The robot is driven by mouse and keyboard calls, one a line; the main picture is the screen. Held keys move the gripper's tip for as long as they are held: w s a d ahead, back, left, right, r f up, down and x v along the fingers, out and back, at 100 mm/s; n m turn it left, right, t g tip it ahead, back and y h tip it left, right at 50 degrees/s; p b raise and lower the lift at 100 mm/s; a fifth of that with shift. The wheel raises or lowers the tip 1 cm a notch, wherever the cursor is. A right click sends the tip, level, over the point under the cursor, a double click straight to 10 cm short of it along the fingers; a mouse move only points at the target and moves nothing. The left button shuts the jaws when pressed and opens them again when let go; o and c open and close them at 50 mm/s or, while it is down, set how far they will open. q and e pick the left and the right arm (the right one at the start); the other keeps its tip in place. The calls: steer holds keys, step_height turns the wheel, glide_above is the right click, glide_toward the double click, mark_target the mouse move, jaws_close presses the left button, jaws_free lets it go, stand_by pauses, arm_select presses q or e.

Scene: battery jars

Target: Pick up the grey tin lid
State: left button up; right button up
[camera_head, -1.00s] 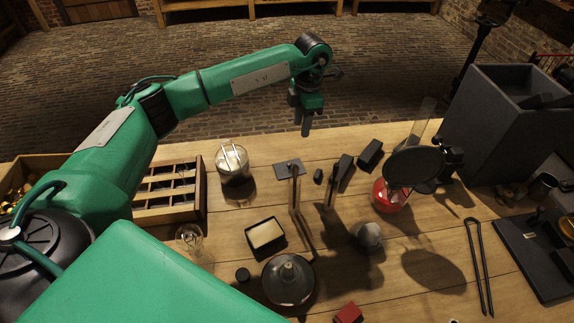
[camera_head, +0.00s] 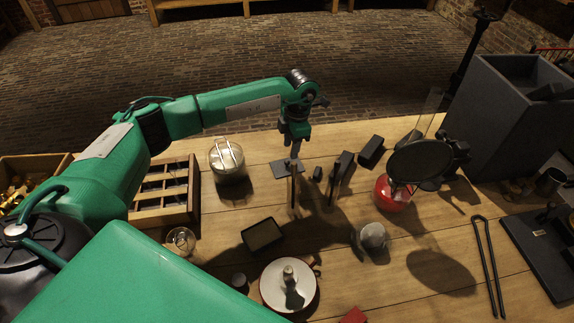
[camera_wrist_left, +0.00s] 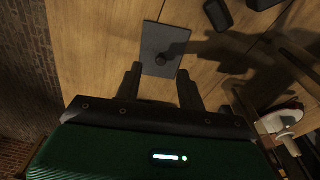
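The grey tin lid (camera_head: 284,169) is a flat dark grey rectangle lying on the wooden table. Its small round knob shows in the left wrist view, where the lid (camera_wrist_left: 157,40) lies just beyond my fingers. My left gripper (camera_head: 294,154) points down over the lid, close to it. In the left wrist view, the two fingers of the left gripper (camera_wrist_left: 159,72) are apart, with the near edge of the lid and the knob between their tips. Nothing is gripped. My right gripper is not in view.
An upright wooden piece (camera_head: 294,188) stands right beside the lid. A glass jar (camera_head: 228,165) stands to the left, dark blocks (camera_head: 371,151) to the right. An open dark tin (camera_head: 263,236) and a white round dish (camera_head: 272,288) lie nearer. A red-based stand (camera_head: 391,196) is farther right.

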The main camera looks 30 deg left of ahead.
mark_target(287, 161)
arm_select(q)
steer(key=shift+s+f, duration=0.15)
steer(key=shift+f, duration=0.15)
steer(key=f, duration=0.1)
steer(key=f+p, duration=0.1)
steer(key=f, duration=0.1)
steer(key=shift+s+a+f, duration=0.3)
steer(key=shift+s, duration=0.1)
steer(key=shift+f, duration=0.45)
jaws_close()
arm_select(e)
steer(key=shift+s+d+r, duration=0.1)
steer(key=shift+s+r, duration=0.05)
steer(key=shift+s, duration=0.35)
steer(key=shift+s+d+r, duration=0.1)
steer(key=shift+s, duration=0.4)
